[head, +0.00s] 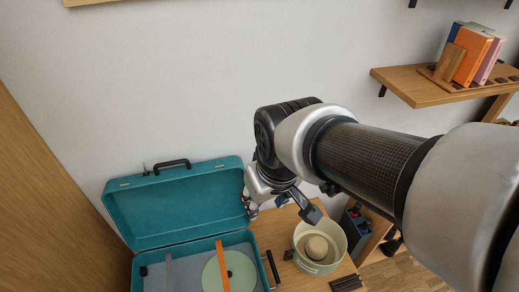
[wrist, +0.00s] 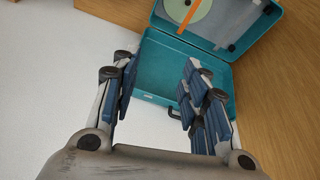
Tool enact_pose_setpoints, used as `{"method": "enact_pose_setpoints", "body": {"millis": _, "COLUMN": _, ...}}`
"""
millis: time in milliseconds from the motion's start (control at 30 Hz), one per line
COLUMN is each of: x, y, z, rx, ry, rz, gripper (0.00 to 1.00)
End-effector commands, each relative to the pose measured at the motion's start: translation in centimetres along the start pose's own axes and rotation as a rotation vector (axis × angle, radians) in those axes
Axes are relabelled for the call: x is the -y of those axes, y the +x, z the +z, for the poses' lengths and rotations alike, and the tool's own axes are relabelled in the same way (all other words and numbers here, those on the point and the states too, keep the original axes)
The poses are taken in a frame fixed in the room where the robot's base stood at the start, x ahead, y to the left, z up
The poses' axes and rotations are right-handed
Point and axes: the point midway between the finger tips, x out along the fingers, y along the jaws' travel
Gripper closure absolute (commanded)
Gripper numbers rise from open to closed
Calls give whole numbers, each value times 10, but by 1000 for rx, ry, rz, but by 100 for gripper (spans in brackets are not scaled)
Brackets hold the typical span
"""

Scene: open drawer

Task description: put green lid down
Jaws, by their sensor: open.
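A teal-green case stands open on the wooden top in the head view. Its lid (head: 170,205) is raised and leans back near the wall, with a dark handle on its upper edge. The raised lid also shows in the wrist view (wrist: 165,75), between my fingers. A pale green disc (head: 212,274) lies in the case bottom, partly behind an orange strip (head: 222,265); it also shows in the wrist view (wrist: 200,12). My gripper (head: 280,203) is open and empty, just right of the raised lid. In the wrist view its fingers (wrist: 158,72) are spread apart.
A pale green pot (head: 336,262) with a round cream thing inside stands right of the case. A dark handle (head: 271,268) is at the case's right side. A wall shelf (head: 420,88) with books is at upper right. A wooden panel (head: 45,200) stands at left.

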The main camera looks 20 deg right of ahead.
Motion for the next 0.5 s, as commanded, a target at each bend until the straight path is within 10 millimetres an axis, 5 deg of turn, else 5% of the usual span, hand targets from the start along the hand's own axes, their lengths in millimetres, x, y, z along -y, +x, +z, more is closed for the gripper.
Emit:
{"method": "enact_pose_setpoints", "body": {"millis": 100, "x": -4, "y": -32, "z": 35, "rx": -46, "ry": 68, "rz": 13, "gripper": 59}}
{"method": "enact_pose_setpoints", "body": {"millis": 233, "x": -6, "y": -48, "z": 63, "rx": -73, "ry": 121, "rz": 22, "gripper": 59}}
{"method": "enact_pose_setpoints", "body": {"millis": 500, "x": -6, "y": -56, "z": 83, "rx": -88, "ry": 158, "rz": 27, "gripper": 59}}
